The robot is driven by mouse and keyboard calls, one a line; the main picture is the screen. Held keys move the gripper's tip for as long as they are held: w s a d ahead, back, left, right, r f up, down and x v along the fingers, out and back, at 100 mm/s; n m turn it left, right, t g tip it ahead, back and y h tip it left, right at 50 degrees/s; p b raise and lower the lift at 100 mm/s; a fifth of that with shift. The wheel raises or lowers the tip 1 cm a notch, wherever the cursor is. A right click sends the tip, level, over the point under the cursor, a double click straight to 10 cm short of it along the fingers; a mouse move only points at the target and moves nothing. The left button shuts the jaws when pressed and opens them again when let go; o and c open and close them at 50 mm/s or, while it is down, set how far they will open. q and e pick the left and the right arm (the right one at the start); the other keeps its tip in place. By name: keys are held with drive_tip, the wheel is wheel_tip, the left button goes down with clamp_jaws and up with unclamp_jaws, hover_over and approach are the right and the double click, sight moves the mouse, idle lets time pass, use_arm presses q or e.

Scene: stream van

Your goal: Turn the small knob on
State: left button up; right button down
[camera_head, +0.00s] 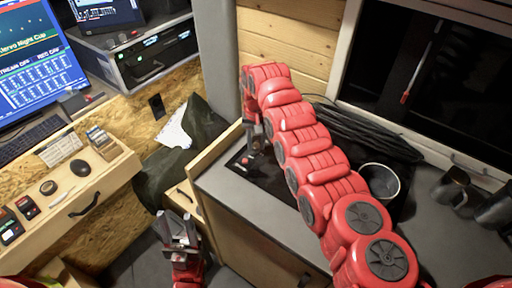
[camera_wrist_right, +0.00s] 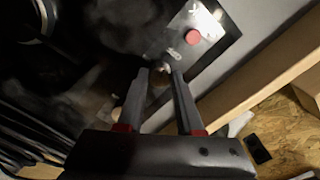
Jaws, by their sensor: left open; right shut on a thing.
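The small knob (camera_wrist_right: 162,71) sits on a metal plate (camera_wrist_right: 180,35) set in a dark glossy panel. In the right wrist view my right gripper (camera_wrist_right: 162,78) points at the plate, and its two fingers are closed around the knob. The fingertips hide part of the knob, so its turn angle cannot be told. A red round button (camera_wrist_right: 193,36) is beside it on the same plate. In the head view my right gripper (camera_head: 254,150) reaches down to the panel at the counter's left end. My left gripper (camera_head: 179,232) is open and empty, low over the floor gap.
A metal pot (camera_head: 381,181) and coiled black cables (camera_head: 365,132) are on the counter (camera_head: 245,199) behind my right arm. Dark mugs (camera_head: 452,188) stand at right. A desk with a mouse (camera_head: 80,167) and keyboard is at left.

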drive_tip(key=n+b, duration=0.2)
drive_tip(key=shift+f+n+b, duration=0.25)
drive_tip(key=shift+n+b, duration=0.15)
drive_tip(key=n+b, duration=0.1)
drive_tip(key=n, duration=0.1)
drive_tip(key=shift+r+n+b, duration=0.15)
drive_tip(key=shift+n+b, duration=0.2)
drive_tip(key=shift+n, duration=0.05)
drive_tip(key=n, duration=0.2)
drive_tip(key=shift+n+b, duration=0.3)
drive_tip(key=shift+b, duration=0.05)
drive_tip(key=n, duration=0.5)
drive_tip(key=shift+r, duration=0.1)
drive_tip(key=c, duration=0.6)
unclamp_jaws()
drive_tip(key=shift+o, duration=0.2)
